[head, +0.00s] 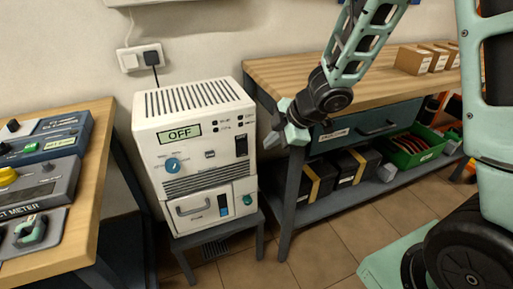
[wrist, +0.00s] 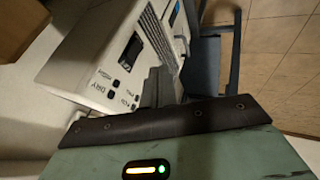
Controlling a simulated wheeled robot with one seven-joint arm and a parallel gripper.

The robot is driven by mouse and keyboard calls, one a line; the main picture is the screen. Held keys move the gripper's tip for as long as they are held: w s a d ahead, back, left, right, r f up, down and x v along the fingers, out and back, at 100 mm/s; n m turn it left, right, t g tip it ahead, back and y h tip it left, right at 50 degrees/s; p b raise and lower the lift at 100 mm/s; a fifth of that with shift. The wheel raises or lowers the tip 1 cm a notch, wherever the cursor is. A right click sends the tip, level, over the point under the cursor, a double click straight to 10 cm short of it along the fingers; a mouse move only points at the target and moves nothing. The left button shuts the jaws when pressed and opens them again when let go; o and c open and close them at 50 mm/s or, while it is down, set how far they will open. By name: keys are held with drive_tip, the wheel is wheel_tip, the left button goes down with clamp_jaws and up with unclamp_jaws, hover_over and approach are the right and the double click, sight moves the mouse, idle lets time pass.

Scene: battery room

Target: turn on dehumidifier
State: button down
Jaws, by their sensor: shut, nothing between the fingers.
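The dehumidifier (head: 195,150) is a white box on a low grey stand in the head view. Its small green display reads OFF (head: 180,133). Its front has a blue round knob (head: 172,165) at the left and a dark upright switch (head: 241,145) at the right. My gripper (head: 281,121) is shut and empty, just right of the dehumidifier's upper right side and apart from it in the head view. In the wrist view, the dehumidifier (wrist: 100,60) shows at an angle beyond the grey fingers (wrist: 158,88), with its dark switch (wrist: 131,50) near them.
A wooden bench (head: 270,75) with a drawer and a lower shelf of black boxes (head: 357,165) stands at the right. A table with meter boxes (head: 40,180) stands at the left. A wall socket with a plug (head: 150,56) is behind the dehumidifier. Tiled floor (head: 325,235) is open in front.

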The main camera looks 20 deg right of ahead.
sight(242, 147)
drive_tip(key=b+x, duration=0.1)
drive_tip(key=x, duration=0.2)
drive_tip(key=w+b+x, duration=0.1)
drive_tip(key=x, duration=0.3)
drive_tip(key=w+r+b+x, duration=0.1)
drive_tip(key=x, duration=0.3)
drive_tip(key=shift+w+d+f, duration=0.1)
drive_tip(key=shift+w+d, duration=0.2)
drive_tip(key=shift+w, duration=0.35)
drive_tip(key=shift+w, duration=0.15)
drive_tip(key=shift+w+f, duration=0.1)
drive_tip(key=shift+f, duration=0.1)
